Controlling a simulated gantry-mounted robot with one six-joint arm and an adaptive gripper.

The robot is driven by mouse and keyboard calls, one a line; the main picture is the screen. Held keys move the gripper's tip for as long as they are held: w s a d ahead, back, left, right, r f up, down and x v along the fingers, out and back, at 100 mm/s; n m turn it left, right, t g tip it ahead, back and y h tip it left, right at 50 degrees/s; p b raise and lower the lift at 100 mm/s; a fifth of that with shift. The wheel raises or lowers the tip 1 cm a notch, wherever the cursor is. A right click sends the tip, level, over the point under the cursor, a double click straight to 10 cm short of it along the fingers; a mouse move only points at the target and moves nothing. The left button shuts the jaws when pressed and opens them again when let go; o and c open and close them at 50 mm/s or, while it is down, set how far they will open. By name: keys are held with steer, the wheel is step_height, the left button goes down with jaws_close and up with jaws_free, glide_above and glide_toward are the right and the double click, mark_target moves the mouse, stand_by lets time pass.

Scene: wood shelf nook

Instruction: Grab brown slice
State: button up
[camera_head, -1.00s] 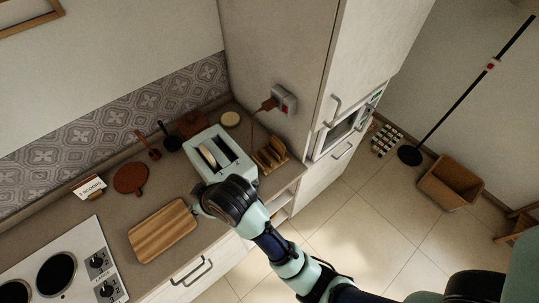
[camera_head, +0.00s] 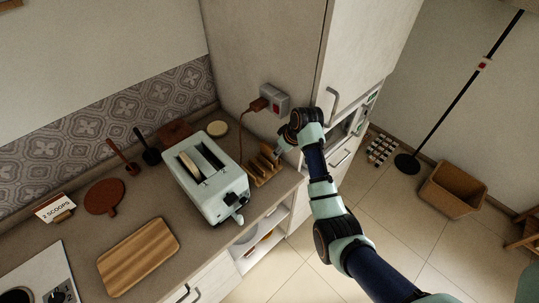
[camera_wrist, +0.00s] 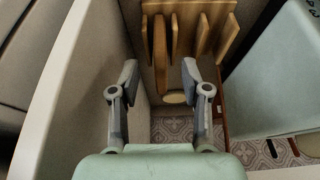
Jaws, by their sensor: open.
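A wooden rack (camera_head: 266,168) stands on the counter right of the toaster. In the wrist view the rack (camera_wrist: 188,8) has upright slats at the top. A brown slice (camera_wrist: 160,52) appears to stand upright among them, close beside a slat; the head view is too small to tell it apart. My gripper (camera_wrist: 160,74) is open and empty, its fingertips below the slice in the picture, with the slice roughly between their lines. In the head view my gripper (camera_head: 283,146) is just right of the rack, partly hidden by its own wrist.
The pale toaster (camera_head: 212,190) holds a light slice (camera_head: 188,163) in one slot. A pale round item (camera_head: 218,128) lies behind it. A tall cabinet (camera_head: 262,55) with a red plug and socket (camera_head: 268,101) stands close behind the rack. A cutting board (camera_head: 138,255) lies left.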

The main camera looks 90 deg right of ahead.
mark_target(271, 146)
steer(key=w+d, duration=0.2)
steer(key=d, duration=0.1)
steer(key=shift+w, duration=0.35)
steer(key=b+x, duration=0.1)
steer(key=x, duration=0.4)
steer(key=shift+w+d, duration=0.1)
steer(key=shift+d, duration=0.1)
steer(key=shift+c, duration=0.3)
jaws_close()
